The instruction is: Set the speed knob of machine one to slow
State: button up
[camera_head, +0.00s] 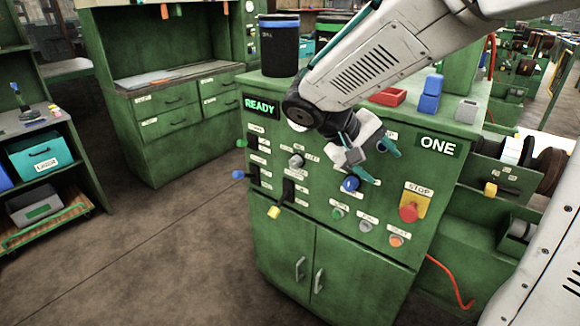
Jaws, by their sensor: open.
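Machine one (330,245) is a green cabinet with a lit READY sign (261,106) and a ONE label (437,146) on its front panel. A grey knob (297,160) sits on the left half of the panel, and a blue knob (350,184) sits right of it and lower. The small labels are too blurred to tell which is the speed knob or where it points. My gripper (374,162) is open, with teal fingertips, in front of the panel just above the blue knob. It hides part of the panel there; contact with the knob cannot be told.
A red stop button (409,212) on a yellow plate is right of the blue knob. Small buttons (366,226) line the panel below. Levers with green, blue and yellow ends (273,212) stick out at the left. A dark cylinder (279,45) stands on top. Floor at left is clear.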

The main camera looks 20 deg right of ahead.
jog(key=w+a+f+t+h, duration=0.2)
jog(key=w+f+h, duration=0.1)
jog(key=w, duration=0.5)
jog(key=n+t+h, duration=0.2)
jog(key=n+t, duration=0.4)
jog(key=t, duration=0.4)
send_near(293, 164)
jog(key=x, duration=0.9)
jog(key=shift+w, duration=0.1)
jog(key=c, duration=1)
